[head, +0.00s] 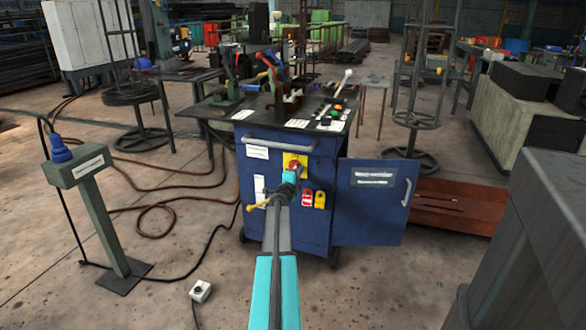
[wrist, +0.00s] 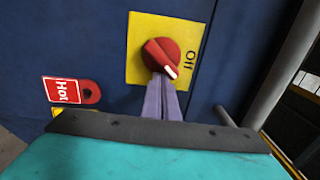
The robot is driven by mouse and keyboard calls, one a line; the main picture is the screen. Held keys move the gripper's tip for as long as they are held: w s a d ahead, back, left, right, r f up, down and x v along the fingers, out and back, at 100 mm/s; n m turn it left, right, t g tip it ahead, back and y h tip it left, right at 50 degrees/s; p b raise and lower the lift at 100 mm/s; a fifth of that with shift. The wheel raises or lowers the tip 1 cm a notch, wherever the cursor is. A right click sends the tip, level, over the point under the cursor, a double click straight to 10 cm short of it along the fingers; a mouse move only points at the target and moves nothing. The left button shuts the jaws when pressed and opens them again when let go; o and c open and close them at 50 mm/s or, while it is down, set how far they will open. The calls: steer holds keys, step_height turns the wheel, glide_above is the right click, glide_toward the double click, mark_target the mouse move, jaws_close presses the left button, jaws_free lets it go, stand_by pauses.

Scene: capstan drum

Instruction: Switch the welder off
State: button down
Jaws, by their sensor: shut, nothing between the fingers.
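A red rotary knob (wrist: 160,55) sits on a yellow plate (wrist: 135,70) on the blue front of the cabinet (head: 310,215). The knob's white mark points to the lower right in the wrist view. A sideways label "Off" (wrist: 188,60) is at the plate's right side there. My gripper (wrist: 160,82) is shut and empty, its fingertips at the knob's lower edge; I cannot tell whether they touch. In the head view the knob (head: 293,162) shows just above my gripper (head: 291,174), which hides part of the plate.
A red "Hot" tag (wrist: 65,91) hangs left of the knob in the wrist view. Red and yellow tags (head: 320,199) hang on the cabinet front. The cabinet door (head: 370,205) stands open to the right. A post with a blue plug (head: 60,150) stands left; cables lie on the floor.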

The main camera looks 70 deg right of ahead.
steer(key=shift+r, duration=0.1)
steer(key=shift+d+r+p, duration=0.1)
steer(key=shift+r+p, duration=0.2)
steer(key=shift+p, duration=0.1)
steer(key=shift+r, duration=0.1)
steer(key=shift+r+p, duration=0.2)
steer(key=shift+p, duration=0.25)
stand_by(0.4)
steer(key=a, duration=0.8)
steer(key=shift+s, duration=0.2)
